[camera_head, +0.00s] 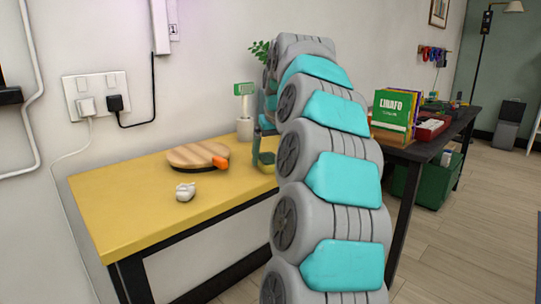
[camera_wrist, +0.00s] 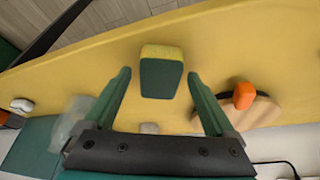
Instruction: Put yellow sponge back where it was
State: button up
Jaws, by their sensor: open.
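The yellow sponge (camera_wrist: 162,52) with a dark green face (camera_wrist: 160,79) shows in the wrist view over the yellow tabletop (camera_wrist: 225,50). My gripper (camera_wrist: 159,75) is open, its two dark green fingers on either side of the sponge with a visible gap at each side. I cannot tell whether the sponge rests on the table or how deep it lies between the fingertips.
A round wooden board (camera_head: 192,155) with an orange object (camera_head: 220,163) lies on the yellow table (camera_head: 130,205). A small white object (camera_head: 185,192) lies nearer the front. A white pot (camera_head: 244,130) stands at the back. A dark table (camera_head: 425,148) with boxes stands to the right.

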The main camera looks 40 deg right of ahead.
jog(key=p+v, duration=0.2)
jog(key=v, duration=1)
jog(key=shift+r, duration=0.2)
jog(key=shift+a, duration=0.1)
jog(key=s+a+f+n+g, duration=0.1)
jog(key=s+a+f, duration=0.1)
jog(key=a+f, duration=0.2)
jog(key=s+a+f+n+g+y, duration=0.1)
jog(key=a+f, duration=0.4)
jog(key=a, duration=0.5)
jog(key=s+a+f+n, duration=0.1)
jog(key=s+a+f, duration=0.2)
jog(key=a, duration=0.4)
jog(key=shift+s+a+f+g, duration=0.15)
jog(key=shift+a+f+g, duration=0.2)
jog(key=shift+f, duration=0.3)
jog(key=s+a+f+g, duration=0.1)
jog(key=s+a+f, duration=0.3)
jog(key=s+f, duration=0.5)
jog(key=s+a+f+g, duration=0.2)
jog(key=s+a+f, duration=0.3)
jog(key=s+f, duration=0.5)
jog(key=s, duration=0.3)
jog(key=shift+s+n, duration=0.25)
jog(key=shift+n, duration=0.05)
